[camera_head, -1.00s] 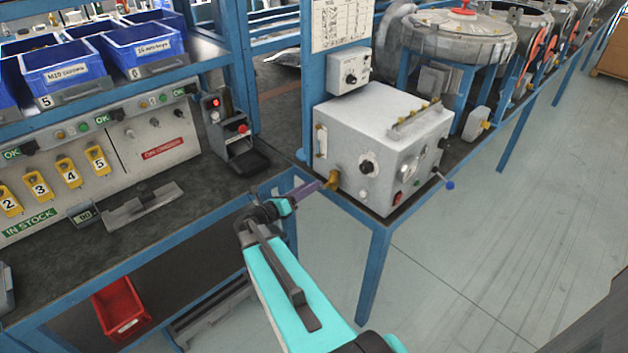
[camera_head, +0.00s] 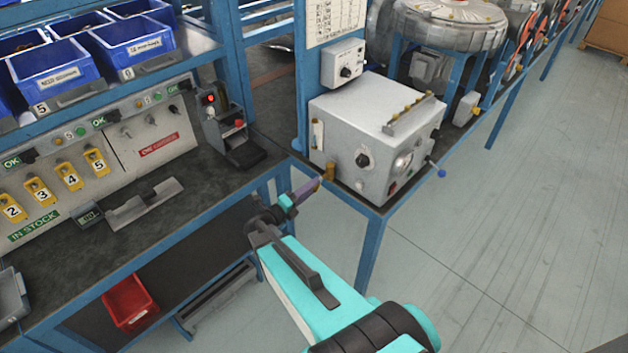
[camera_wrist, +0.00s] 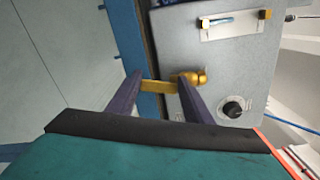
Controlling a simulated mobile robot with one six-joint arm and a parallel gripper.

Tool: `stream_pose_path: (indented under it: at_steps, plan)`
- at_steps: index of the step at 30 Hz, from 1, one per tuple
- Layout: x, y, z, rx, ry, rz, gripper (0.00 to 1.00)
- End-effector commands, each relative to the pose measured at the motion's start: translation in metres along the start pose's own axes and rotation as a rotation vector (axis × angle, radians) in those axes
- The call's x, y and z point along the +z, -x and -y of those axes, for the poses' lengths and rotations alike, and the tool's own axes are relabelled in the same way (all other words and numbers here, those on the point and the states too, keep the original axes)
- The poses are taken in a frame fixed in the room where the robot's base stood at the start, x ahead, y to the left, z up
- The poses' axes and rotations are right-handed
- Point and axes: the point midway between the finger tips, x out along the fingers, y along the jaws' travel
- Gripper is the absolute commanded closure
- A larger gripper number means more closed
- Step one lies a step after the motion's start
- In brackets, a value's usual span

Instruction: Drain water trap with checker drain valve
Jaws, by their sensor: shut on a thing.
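The grey checker box (camera_head: 370,140) stands on the blue-framed bench. Its brass drain valve (camera_head: 329,172) sticks out low on the left side, below a small sight glass (camera_head: 317,140). My gripper (camera_head: 314,184) reaches up to the valve from the lower left. In the wrist view, the two dark fingers of my gripper (camera_wrist: 155,88) are shut on the brass valve handle (camera_wrist: 157,86), which runs from the round valve body (camera_wrist: 190,77). The sight glass, with blue in it, is in the wrist view (camera_wrist: 230,23) too. The fingertips hide part of the handle in the head view.
A dark knob (camera_wrist: 233,108) sits near my right finger in the wrist view. The blue bench post and edge (camera_wrist: 128,50) run close beside the left finger. Open floor lies at the right.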

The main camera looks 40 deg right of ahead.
Motion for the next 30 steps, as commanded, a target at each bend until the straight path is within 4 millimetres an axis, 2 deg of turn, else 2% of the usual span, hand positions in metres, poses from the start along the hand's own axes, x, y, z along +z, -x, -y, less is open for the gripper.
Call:
stream_pose_path:
  at_steps: [9,24,25,28,30]
  plan:
    - [-0.005,0.007,0.000,0.000,0.128,0.000,0.95]
    - [-0.005,0.012,-0.003,0.003,0.152,0.008,0.95]
    - [-0.005,0.012,-0.003,0.003,0.152,0.009,0.53]
    - [-0.004,0.013,-0.003,0.003,0.153,0.012,0.36]
    - [-0.003,0.013,-0.003,0.003,0.153,0.013,0.35]
